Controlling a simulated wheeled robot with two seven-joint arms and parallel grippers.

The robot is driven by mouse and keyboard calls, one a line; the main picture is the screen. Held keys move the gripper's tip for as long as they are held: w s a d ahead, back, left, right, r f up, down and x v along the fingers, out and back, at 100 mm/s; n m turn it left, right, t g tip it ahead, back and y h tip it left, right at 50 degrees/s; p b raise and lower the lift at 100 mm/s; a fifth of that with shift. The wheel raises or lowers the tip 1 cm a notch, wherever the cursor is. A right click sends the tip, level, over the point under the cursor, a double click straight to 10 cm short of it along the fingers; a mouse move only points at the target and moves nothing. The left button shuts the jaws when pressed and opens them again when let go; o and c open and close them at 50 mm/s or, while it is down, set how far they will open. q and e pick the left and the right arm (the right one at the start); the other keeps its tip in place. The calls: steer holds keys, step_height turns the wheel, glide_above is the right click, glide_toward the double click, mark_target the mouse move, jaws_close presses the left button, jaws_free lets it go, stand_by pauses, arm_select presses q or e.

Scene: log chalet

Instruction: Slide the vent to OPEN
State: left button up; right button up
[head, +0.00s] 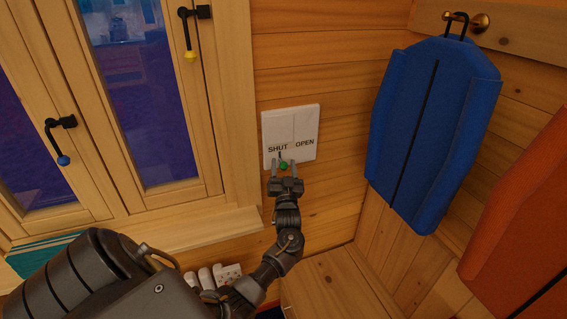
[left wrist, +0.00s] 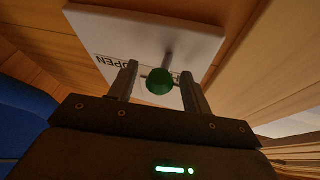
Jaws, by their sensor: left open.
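The vent (head: 308,122) is a white plate on the log wall, marked SHUT on its left and OPEN on its right. Its green knob (head: 284,166) sits at the lower edge, under the word SHUT. In the left wrist view the green knob (left wrist: 159,82) stands out from the vent plate (left wrist: 150,35) on a short stem. My left gripper (head: 281,168) is open, with one finger on each side of the knob. A gap shows between the knob and the fingers in the left wrist view. The right gripper is not in view.
A wooden ledge (head: 200,232) runs below the window.

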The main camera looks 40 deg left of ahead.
arm_select(q)
steer(key=shift+w+a+r, duration=0.1)
steer(key=shift+w+a, duration=0.1)
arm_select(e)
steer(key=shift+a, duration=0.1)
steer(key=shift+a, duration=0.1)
